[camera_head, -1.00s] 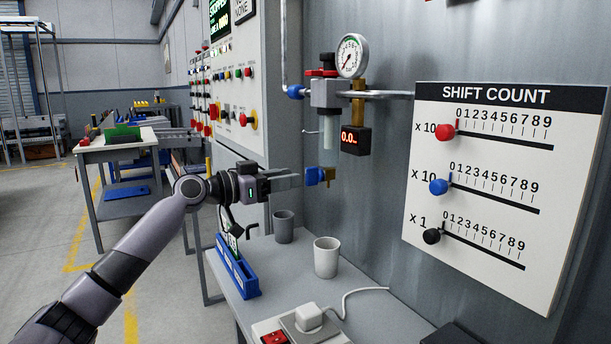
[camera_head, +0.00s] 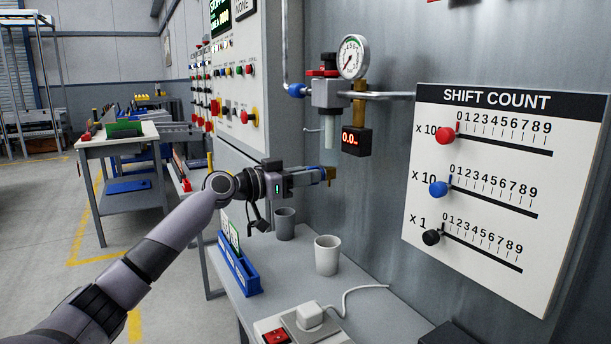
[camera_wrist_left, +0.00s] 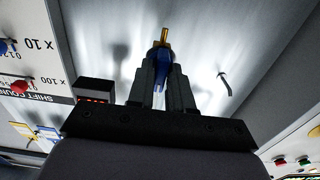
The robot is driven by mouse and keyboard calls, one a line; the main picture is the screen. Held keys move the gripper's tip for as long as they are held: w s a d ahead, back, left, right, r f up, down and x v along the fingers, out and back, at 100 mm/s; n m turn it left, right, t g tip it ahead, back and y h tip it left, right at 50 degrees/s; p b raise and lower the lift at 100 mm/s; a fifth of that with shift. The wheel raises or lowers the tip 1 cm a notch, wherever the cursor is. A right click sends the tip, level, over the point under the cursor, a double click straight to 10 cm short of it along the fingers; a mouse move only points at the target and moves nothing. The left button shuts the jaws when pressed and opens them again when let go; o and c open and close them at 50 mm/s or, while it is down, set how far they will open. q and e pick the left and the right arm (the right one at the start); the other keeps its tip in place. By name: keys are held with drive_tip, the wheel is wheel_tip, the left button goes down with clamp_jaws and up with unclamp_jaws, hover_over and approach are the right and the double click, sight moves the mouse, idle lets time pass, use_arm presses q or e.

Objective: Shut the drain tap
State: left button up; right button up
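The drain tap is a small brass tap (camera_head: 331,175) with a blue handle (camera_head: 325,171), below the clear bowl (camera_head: 330,133) of the wall-mounted air unit. My left gripper (camera_head: 320,175) reaches it from the left, with its fingers on either side of the handle. In the left wrist view, the blue handle (camera_wrist_left: 161,66) fills the narrow gap between the fingertips, which look shut on it. The brass end (camera_wrist_left: 164,37) sticks out beyond them. The fingers hide much of the handle, so its exact angle is unclear. My right gripper is not in view.
A gauge (camera_head: 353,57) and a red digital readout (camera_head: 355,140) sit just above the tap. Below are a grey cup (camera_head: 285,224), a white cup (camera_head: 327,256) and a blue rack (camera_head: 238,268) on a bench. The shift count board (camera_head: 480,270) is at right.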

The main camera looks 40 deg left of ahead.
use_arm(q)
clamp_jaws()
drive_tip(key=shift+n, duration=0.4)
drive_tip(key=shift+a+n+p, duration=0.15)
drive_tip(key=shift+n+p, duration=2.5)
drive_tip(key=shift+n, duration=1.65)
drive_tip(key=shift+a+n+p, duration=0.1)
drive_tip(key=shift+n+p, duration=2.5)
drive_tip(key=shift+n, duration=1.7)
